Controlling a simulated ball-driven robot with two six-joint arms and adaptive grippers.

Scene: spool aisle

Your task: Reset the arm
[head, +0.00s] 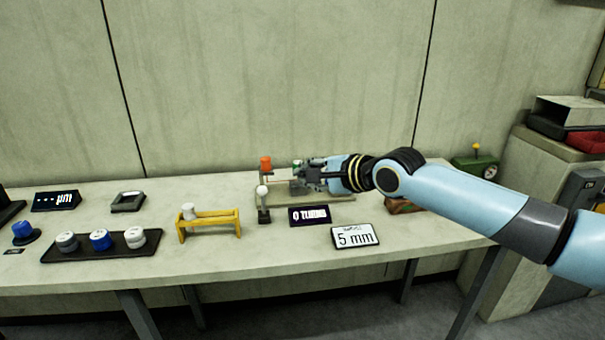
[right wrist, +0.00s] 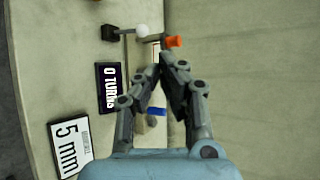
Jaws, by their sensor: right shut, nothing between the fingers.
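My right arm reaches in from the right over the table. Its gripper (head: 303,180) is shut and empty, at a winder-like stand (head: 330,196) near the back of the table. In the right wrist view the closed fingertips (right wrist: 166,62) lie just below an orange knob (right wrist: 174,41) in the picture; I cannot tell whether they touch anything. The orange knob (head: 265,163) shows left of the gripper in the head view. A white ball (head: 262,189) on a dark post stands in front of it. The gripper hides part of the stand. My left gripper is not in view.
A "0 TURNS" display (head: 309,215) and a "5 mm" card (head: 355,235) lie in front of the stand. To the left are a yellow rack (head: 209,222) and a dark tray (head: 60,251) of spools. A green box (head: 476,166) is behind my arm. The wall is close behind.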

